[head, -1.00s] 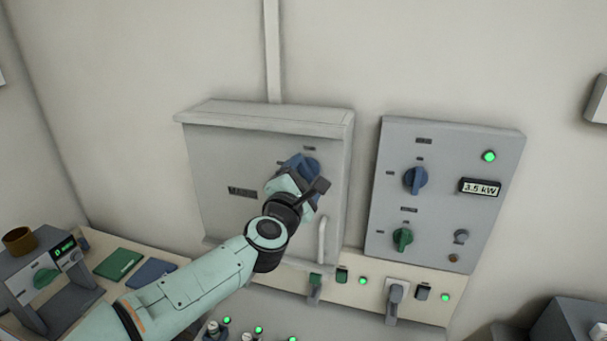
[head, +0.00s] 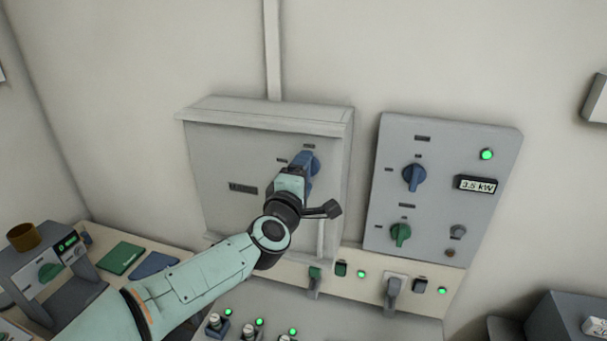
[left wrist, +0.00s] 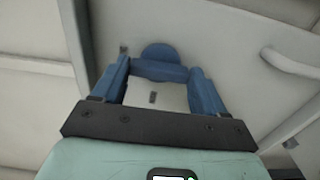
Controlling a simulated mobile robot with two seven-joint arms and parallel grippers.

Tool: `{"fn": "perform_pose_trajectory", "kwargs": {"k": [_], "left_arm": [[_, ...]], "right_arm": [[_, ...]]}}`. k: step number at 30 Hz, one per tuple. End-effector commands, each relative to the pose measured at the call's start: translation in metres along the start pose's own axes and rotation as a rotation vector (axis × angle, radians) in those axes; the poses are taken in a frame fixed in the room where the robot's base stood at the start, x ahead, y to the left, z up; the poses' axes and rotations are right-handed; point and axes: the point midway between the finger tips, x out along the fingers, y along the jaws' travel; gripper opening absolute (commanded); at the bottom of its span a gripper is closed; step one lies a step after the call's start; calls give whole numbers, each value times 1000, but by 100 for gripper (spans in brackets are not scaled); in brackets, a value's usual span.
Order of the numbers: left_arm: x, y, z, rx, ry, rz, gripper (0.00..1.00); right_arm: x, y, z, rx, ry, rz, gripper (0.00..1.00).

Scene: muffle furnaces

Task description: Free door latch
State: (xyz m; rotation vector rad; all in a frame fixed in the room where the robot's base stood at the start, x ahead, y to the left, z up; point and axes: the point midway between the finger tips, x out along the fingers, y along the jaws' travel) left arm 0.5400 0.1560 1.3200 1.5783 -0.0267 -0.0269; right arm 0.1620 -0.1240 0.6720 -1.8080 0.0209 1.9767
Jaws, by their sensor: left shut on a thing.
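The grey cabinet door (head: 222,165) is closed on the wall box. A blue latch knob (head: 313,163) sits at its upper right. My left gripper (head: 298,166) is at the knob and partly hides it in the head view. In the left wrist view, the gripper's two blue fingers (left wrist: 161,78) stand on either side of the blue knob (left wrist: 158,53), shut on its grip bar. The door's pale handle (head: 320,236) is below the knob, partly behind my wrist. My right gripper is not in view.
A grey panel (head: 465,150) with blue and green knobs and a 3.5 kW display is to the right. Below are a strip with switches and green lamps (head: 361,274) and a bench with a brown cup (head: 24,237) on a device at left.

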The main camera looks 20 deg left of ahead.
Motion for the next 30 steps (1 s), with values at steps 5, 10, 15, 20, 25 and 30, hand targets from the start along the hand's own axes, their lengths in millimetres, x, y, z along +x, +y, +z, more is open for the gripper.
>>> {"fn": "perform_pose_trajectory", "kwargs": {"k": [5,10,15,20,25,30], "left_arm": [[0,0,0,11,1,1,42],[0,0,0,12,1,1,42],[0,0,0,11,1,1,98],[0,0,0,9,0,1,98],[-2,0,0,8,0,1,98],[-24,-1,0,6,-1,1,98]], "right_arm": [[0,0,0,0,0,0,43],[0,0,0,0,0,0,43],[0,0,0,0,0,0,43],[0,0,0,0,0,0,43],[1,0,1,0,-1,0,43],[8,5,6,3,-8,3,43]]}}
